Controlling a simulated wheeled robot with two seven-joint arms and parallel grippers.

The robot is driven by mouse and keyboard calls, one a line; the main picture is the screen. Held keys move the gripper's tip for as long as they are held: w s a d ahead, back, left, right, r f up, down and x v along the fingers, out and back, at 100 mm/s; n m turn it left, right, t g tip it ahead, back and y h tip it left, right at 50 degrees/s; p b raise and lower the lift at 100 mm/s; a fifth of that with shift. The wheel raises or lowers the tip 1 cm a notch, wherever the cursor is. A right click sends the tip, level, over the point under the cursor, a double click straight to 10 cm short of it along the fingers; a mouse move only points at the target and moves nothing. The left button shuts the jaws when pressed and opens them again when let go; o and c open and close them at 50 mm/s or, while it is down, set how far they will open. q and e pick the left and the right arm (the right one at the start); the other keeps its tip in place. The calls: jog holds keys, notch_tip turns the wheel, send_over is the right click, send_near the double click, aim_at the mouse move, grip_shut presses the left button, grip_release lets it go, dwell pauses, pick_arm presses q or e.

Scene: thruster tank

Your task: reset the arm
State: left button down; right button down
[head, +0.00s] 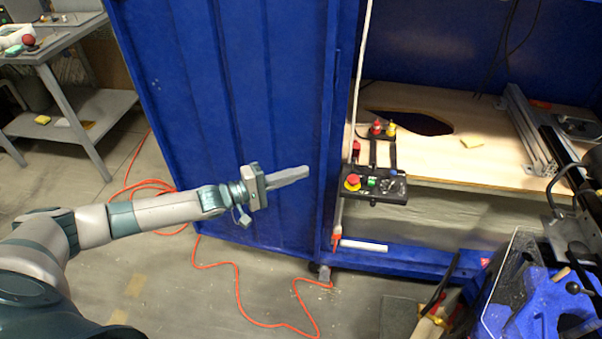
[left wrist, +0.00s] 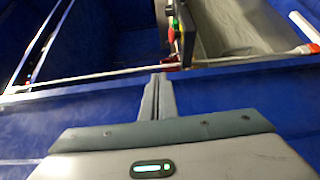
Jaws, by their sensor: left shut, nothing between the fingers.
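My left arm (head: 150,212) reaches in from the left in the head view. My left gripper (head: 306,172) is shut and empty, its fingers pointing right in front of the blue cabinet door. In the left wrist view the closed fingers (left wrist: 158,80) point up the picture towards a blue edge with a pale rod along it. A control panel (head: 374,186) with a red button and a green button is to the right of the fingertips, apart from them in the head view. My right gripper is not seen in either view.
The blue door (head: 225,100) stands behind my left gripper. The cabinet holds a wooden worktop (head: 440,160). A grey workbench (head: 60,50) is at the far left. An orange cable (head: 240,295) lies on the floor. Blue equipment (head: 530,295) stands at the lower right.

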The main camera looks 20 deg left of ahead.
pick_arm(q)
jog(key=shift+f, duration=0.1)
dwell(0.3)
jog(key=s+d+f+m+y, duration=0.2)
jog(key=s+f, duration=0.1)
jog(key=f, duration=0.6)
jog(key=s+d+f+m+g+y, duration=0.1)
jog(key=s+f+m+y, duration=0.15)
jog(key=f, duration=0.65)
jog(key=s+d+f+m+y, duration=0.2)
jog(key=s+f, duration=0.1)
jog(key=f, duration=0.6)
jog(key=s+f+m+g+y, duration=0.2)
jog(key=s+f+g, duration=0.1)
jog(key=s+f, duration=0.7)
jog(key=s+d+f+m+g+y, duration=0.1)
jog(key=s+f+m+g+y, duration=0.1)
jog(key=s+f, duration=0.9)
jog(key=s+m+g, duration=0.1)
jog(key=s, duration=0.6)
jog(key=shift+s+d+f, duration=0.15)
jog(key=shift+d+f, duration=0.05)
jog(key=shift+d, duration=0.05)
